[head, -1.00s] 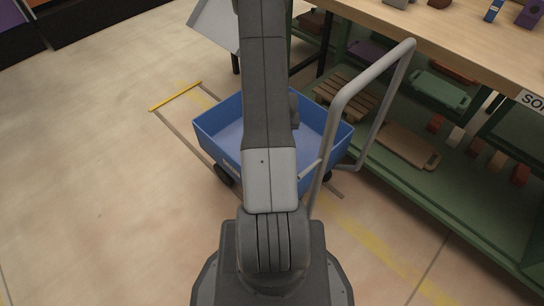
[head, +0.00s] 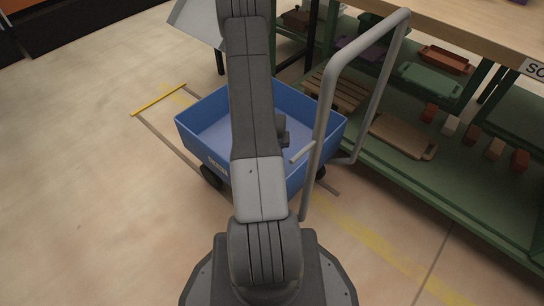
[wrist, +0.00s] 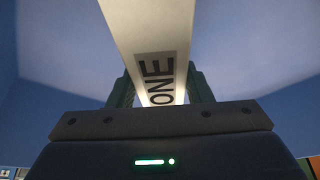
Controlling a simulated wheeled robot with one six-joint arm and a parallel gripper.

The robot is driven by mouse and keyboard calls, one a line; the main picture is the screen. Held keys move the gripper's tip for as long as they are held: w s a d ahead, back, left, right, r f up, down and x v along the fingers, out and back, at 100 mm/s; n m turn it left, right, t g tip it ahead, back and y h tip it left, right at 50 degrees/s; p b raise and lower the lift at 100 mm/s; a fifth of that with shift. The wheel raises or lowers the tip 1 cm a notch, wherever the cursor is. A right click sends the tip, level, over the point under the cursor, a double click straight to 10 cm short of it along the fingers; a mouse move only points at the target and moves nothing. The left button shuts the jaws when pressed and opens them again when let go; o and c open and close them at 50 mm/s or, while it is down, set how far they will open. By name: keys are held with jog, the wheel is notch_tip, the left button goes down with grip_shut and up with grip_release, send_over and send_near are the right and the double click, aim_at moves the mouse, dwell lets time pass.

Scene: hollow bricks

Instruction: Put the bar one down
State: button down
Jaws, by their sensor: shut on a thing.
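In the head view my gripper (head: 283,135) is partly hidden by my arm and sits over the right side of a blue cart (head: 205,160). A pale end beside it looks like the bar (head: 302,152). I cannot tell whether the bar touches the cart's floor.
The cart's grey handle (head: 328,100) rises at its right. A green shelf rack (head: 470,205) with a wooden board (head: 402,137), a green tray (head: 430,80) and several small blocks stands to the right. A yellow bar-like strip (head: 158,99) lies on the open floor at left.

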jog(key=shift+f+b, duration=0.8)
jog(key=shift+f, duration=1.05)
jog(key=shift+f, duration=0.2)
jog(key=c, duration=0.7)
grip_release()
jog(key=p+v, duration=0.3)
jog(key=v, duration=0.9)
jog(key=shift+r+p, duration=0.2)
jog(key=shift+p, duration=0.2)
jog(key=shift+f, duration=0.15)
